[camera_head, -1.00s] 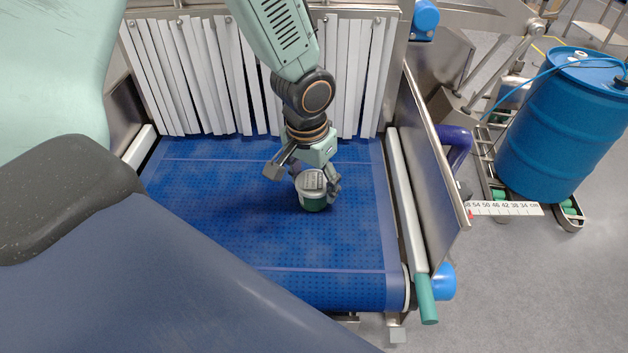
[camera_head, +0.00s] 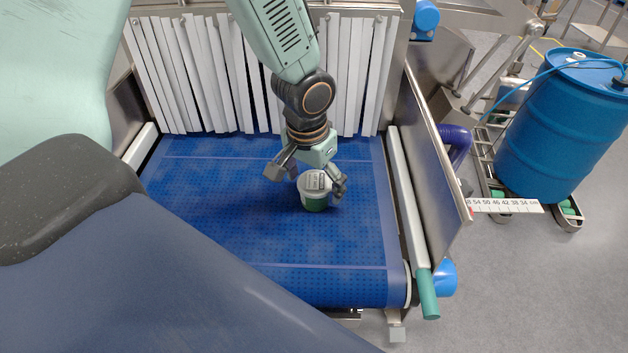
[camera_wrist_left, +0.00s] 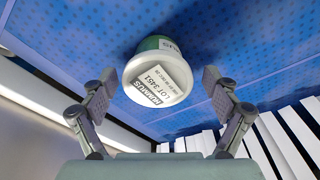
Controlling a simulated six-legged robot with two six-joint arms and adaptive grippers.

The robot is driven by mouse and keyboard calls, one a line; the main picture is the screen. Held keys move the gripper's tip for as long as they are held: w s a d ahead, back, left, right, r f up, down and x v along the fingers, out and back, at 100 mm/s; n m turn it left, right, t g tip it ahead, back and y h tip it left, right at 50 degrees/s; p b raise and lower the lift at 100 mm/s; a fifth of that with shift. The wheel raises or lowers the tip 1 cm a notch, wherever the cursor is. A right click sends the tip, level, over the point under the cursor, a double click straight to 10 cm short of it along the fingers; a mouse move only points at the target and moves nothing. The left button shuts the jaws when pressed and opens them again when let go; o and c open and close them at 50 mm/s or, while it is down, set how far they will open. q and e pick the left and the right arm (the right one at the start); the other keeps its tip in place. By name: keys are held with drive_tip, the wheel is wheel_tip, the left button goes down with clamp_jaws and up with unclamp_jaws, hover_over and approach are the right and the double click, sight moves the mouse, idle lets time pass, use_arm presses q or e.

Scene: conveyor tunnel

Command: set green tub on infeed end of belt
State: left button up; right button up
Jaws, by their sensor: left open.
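The green tub (camera_head: 314,201) with a whitish lid stands upright on the blue belt (camera_head: 230,225), near the belt's right side. In the left wrist view the tub (camera_wrist_left: 157,78) shows its lid with a white lot label, beyond the fingertips. My left gripper (camera_head: 306,180) is open just behind and above the tub, with a finger on either side. In the left wrist view the fingers of my left gripper (camera_wrist_left: 158,85) are spread wide and stand apart from the tub. My right gripper is not in view.
White strip curtains (camera_head: 205,75) hang across the tunnel mouth behind the tub. A metal side guard (camera_head: 432,150) runs along the belt's right edge. The belt around the tub is clear.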

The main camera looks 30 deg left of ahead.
sight(311, 185)
use_arm(q)
drive_tip(key=shift+d, duration=0.1)
drive_tip(key=shift+w+r, duration=0.1)
drive_tip(key=shift+r, duration=0.1)
wheel_tip(311, 185, up, 12)
drive_tip(key=s, duration=0.1)
drive_tip(key=shift+s+a, duration=0.15)
drive_tip(key=shift+a, duration=0.05)
drive_tip(key=shift+s+d, duration=0.1)
drive_tip(key=shift+s, duration=0.05)
drive_tip(key=shift+w+f, duration=0.1)
drive_tip(key=shift+w, duration=0.1)
